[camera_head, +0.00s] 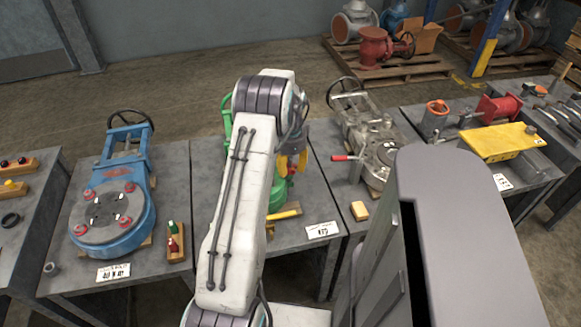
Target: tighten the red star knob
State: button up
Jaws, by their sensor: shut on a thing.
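My white arm reaches up the middle of the view and folds down over a green machine (279,192) on the centre table. My gripper (293,161) shows only in part, just right of the arm, with yellow fingers pointing down above the green machine. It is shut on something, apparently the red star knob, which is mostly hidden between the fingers. I cannot tell how far the knob is screwed in.
A blue machine (121,205) with several red knobs stands on the left table. A grey machine (375,135) with a red-handled lever stands to the right. A yellow block (359,211) and a price card (322,230) lie near the front edges. A yellow-topped machine (503,141) is farther right.

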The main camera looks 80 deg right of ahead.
jog(key=shift+a+f+m, duration=0.15)
jog(key=shift+m, duration=1.85)
jog(key=o, duration=1.2)
jog(key=shift+r, duration=0.2)
notch_tip(320, 180, up, 12)
jog(key=shift+f, duration=0.1)
